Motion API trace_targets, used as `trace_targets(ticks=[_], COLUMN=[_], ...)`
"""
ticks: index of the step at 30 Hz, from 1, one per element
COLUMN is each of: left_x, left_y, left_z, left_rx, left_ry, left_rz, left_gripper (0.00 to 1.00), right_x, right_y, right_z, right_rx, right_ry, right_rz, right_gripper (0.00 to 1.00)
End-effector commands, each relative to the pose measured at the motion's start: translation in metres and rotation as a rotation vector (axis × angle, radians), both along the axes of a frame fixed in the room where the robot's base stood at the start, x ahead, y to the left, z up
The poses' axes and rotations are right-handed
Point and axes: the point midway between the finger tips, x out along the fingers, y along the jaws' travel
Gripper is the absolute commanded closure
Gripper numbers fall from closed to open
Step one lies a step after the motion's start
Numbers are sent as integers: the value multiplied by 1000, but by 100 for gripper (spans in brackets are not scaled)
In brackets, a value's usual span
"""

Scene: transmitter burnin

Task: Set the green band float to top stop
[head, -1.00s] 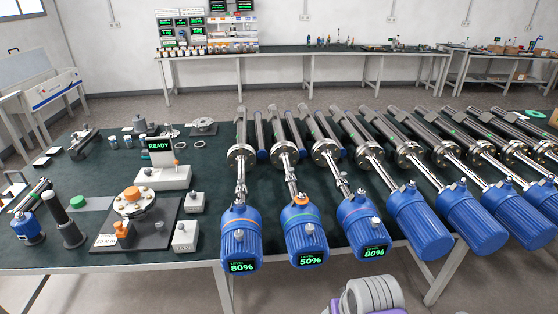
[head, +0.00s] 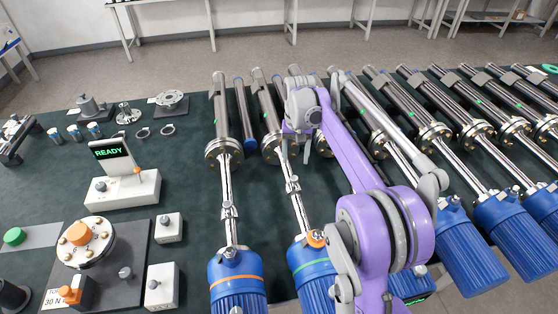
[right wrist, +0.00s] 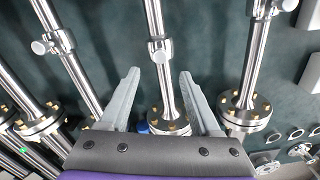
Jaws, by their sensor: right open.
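The green-band transmitter's blue housing (head: 312,272) has a thin green band and an orange knob (head: 315,238). Its steel rod runs back to a bolted flange, with a collar (head: 293,185), seemingly the float, partway along. In the right wrist view the collar (right wrist: 160,50) sits just past my fingertips, and the flange (right wrist: 168,121) lies between the fingers. My right gripper (head: 296,150) is open and empty above this rod; the wrist view also shows it open (right wrist: 160,76). Contact cannot be told. My left gripper is out of view.
An orange-band transmitter (head: 237,272) stands left, its rod parallel; more blue-housed transmitters (head: 475,245) stand right. My right arm covers the third one. A READY display (head: 112,152) and a fixture with an orange knob (head: 88,236) are at left. Dark mat is free between rods.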

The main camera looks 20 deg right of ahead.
Motion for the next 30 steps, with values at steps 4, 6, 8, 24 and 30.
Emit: trace_targets(ticks=[4, 6, 8, 24, 30], left_x=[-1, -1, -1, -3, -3], left_y=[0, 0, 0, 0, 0], left_z=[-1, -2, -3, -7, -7], left_rx=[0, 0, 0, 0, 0], left_ry=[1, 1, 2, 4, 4], left_rz=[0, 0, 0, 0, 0], left_gripper=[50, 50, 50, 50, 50], right_x=[3, 3, 3, 2, 2], right_y=[-4, -4, -4, -3, -3], right_z=[-6, -13, -22, -106, -111], right_rx=[2, 2, 2, 2, 2], right_ry=[8, 9, 9, 7, 7], right_rz=[-9, -9, -8, -7, -7], right_gripper=[36, 36, 36, 36, 36])
